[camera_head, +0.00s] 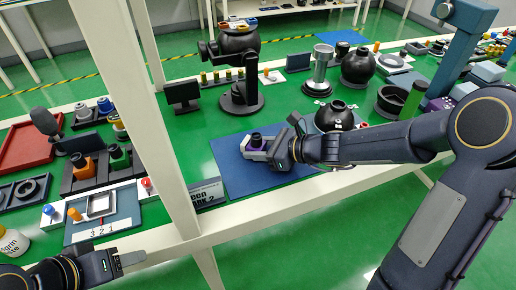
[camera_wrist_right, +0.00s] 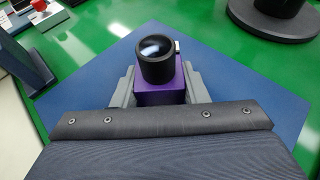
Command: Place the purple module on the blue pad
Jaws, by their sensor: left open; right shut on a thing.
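The purple module (camera_head: 253,151), a purple block with a black cylindrical lens on top, is over the blue pad (camera_head: 229,161) in the head view. My right gripper (camera_head: 269,148) is shut on it. In the right wrist view the purple module (camera_wrist_right: 161,92) sits between the fingers of my right gripper (camera_wrist_right: 160,90), with the blue pad (camera_wrist_right: 80,92) below and around it. I cannot tell whether the module touches the pad. My left gripper (camera_head: 133,259) is open and empty at the lower left, in front of the table edge, away from the module.
A white post (camera_head: 150,110) rises left of the pad. A black sphere (camera_head: 334,116) stands close behind my right gripper. A black stand with a round head (camera_head: 238,97) is behind the pad. A tray with orange and green parts (camera_head: 98,169) lies left.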

